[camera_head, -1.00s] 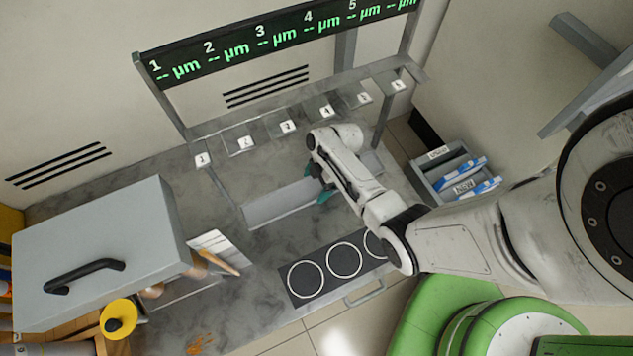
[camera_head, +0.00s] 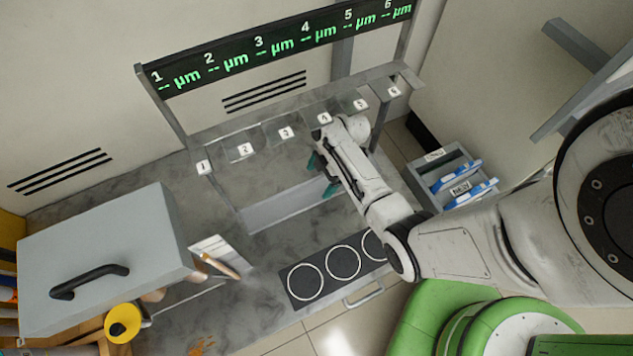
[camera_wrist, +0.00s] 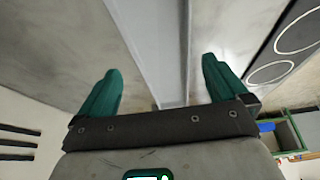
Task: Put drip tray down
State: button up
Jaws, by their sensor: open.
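The drip tray (camera_head: 285,208) is a long light-grey channel lying flat on the mottled grey bench, below the numbered stations. My arm covers part of its right end in the head view. My gripper (camera_head: 322,175) has teal fingers, spread apart and empty, over the right part of the tray. In the wrist view the tray (camera_wrist: 158,35) runs away from my gripper (camera_wrist: 160,72), between the two fingers. The gap between fingers and tray is hard to judge.
A display rail (camera_head: 280,45) and numbered stations stand behind. A grey handled box (camera_head: 105,260) and a yellow cylinder (camera_head: 123,323) are at left. A black plate with white rings (camera_head: 335,268) lies in front. A bin with blue-and-white items (camera_head: 455,180) is at right.

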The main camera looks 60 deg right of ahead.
jog(key=s+a+r+m+h, duration=0.2)
jog(key=s+a+r+m, duration=0.3)
jog(key=r, duration=0.4)
jog(key=s+a+r+m+g+h, duration=0.1)
jog(key=s+a+r+m, duration=0.5)
jog(key=s+a+r, duration=0.1)
jog(key=shift+s+a+r+m+h, duration=0.3)
jog(key=shift+s+a+r+h, duration=0.15)
jog(key=shift+r, duration=0.4)
jog(key=shift+w+a+r, duration=0.1)
